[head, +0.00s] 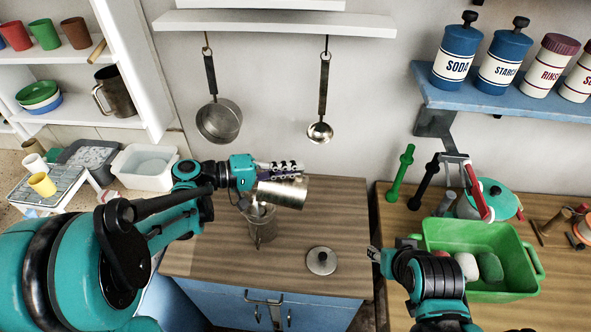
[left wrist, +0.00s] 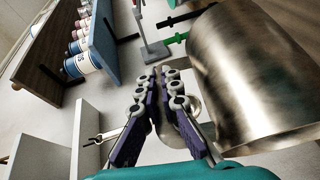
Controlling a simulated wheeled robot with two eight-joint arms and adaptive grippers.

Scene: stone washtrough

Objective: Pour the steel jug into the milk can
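The steel jug (head: 284,192) is tipped well over, almost on its side, just above the milk can. My left gripper (head: 282,167) is shut on its handle; the jug fills the right of the left wrist view (left wrist: 255,80), beside the fingers (left wrist: 172,90). The metal milk can (head: 262,228) stands upright and open on the wooden counter, its mouth partly hidden by the jug. No stream of liquid shows. A round metal lid (head: 321,261) lies on the counter to the right. My right gripper (head: 375,255) is low, right of the lid, its fingers barely visible.
A green tub (head: 480,238) with items inside stands on the right counter (head: 400,222). A pan (head: 219,120) and a ladle (head: 320,131) hang on the wall behind. A white basin (head: 145,166) is at left. The wooden counter (head: 215,258) is clear in front of the can.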

